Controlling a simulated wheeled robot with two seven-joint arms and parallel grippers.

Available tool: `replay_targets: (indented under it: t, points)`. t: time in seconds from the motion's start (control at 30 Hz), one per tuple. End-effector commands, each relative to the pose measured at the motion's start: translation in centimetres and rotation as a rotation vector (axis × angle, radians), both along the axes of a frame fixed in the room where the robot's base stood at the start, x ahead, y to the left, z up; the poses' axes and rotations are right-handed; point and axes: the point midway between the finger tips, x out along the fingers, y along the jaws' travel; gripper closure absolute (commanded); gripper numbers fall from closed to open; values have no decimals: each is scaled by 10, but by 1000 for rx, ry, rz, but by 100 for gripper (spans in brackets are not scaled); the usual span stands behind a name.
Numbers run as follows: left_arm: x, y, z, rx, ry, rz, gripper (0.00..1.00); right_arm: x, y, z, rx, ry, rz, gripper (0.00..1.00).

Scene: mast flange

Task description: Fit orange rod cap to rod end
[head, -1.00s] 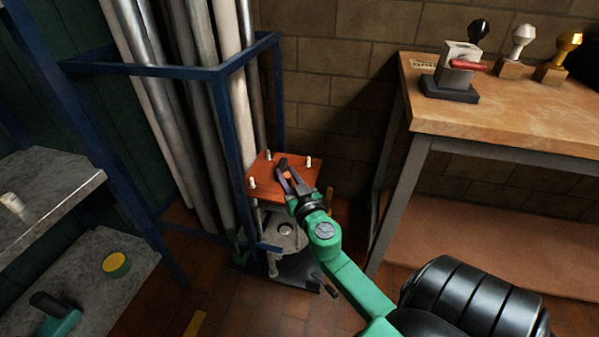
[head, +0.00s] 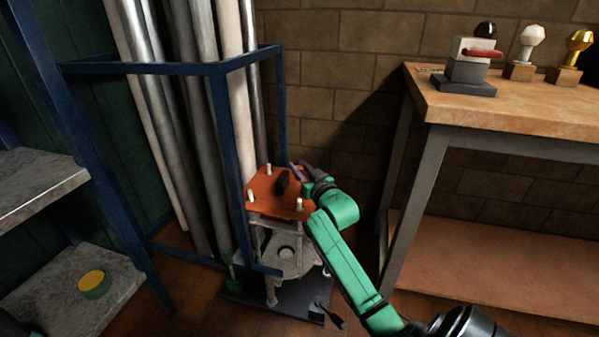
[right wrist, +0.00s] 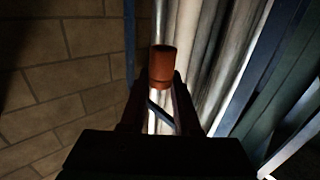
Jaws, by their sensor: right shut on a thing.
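The orange rod cap (right wrist: 161,66) shows in the right wrist view, upright between the fingertips of my right gripper (right wrist: 155,95). My right gripper is shut on it. A pale metal rod lies in line with the cap; I cannot tell whether they touch. In the head view my right gripper (head: 289,178) is over the orange plate (head: 262,187) of the stand, in front of the tall rods (head: 205,130). I cannot pick out the cap there. The rod end cannot be told for sure. My left gripper is not clearly in view.
A blue frame (head: 223,120) surrounds the rods, with a post close to the plate's left. White pegs (head: 299,204) stand up from the plate. A wooden bench (head: 510,105) is at right. Grey shelves (head: 40,195) are at left, the lower one holding a yellow disc (head: 92,283).

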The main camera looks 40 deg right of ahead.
Motion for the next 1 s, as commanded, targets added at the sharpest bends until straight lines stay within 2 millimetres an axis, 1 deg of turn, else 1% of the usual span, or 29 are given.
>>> replay_targets:
  t: [0.13, 0.23, 0.3, 0.6, 0.77, 1.0]
  points:
    - [0, 0, 5, 3, 3, -1, 50, -1, 0, 2, 1, 0, 2, 100]
    - [0, 1, 14, 11, 12, -6, 50, -2, 0, 5, 1, -3, 7, 100]
    - [0, 1, 1, 7, 7, -3, 50, -2, 1, -12, 2, -4, 7, 100]
    - [0, 0, -23, -13, -14, 11, 50, -2, 1, -48, 1, -4, 7, 100]
    - [1, -1, -26, -23, -27, 19, 50, -2, 1, -57, 1, -5, 7, 100]
    - [0, -1, -29, -25, -27, 21, 50, -2, 1, -58, 2, -6, 7, 100]
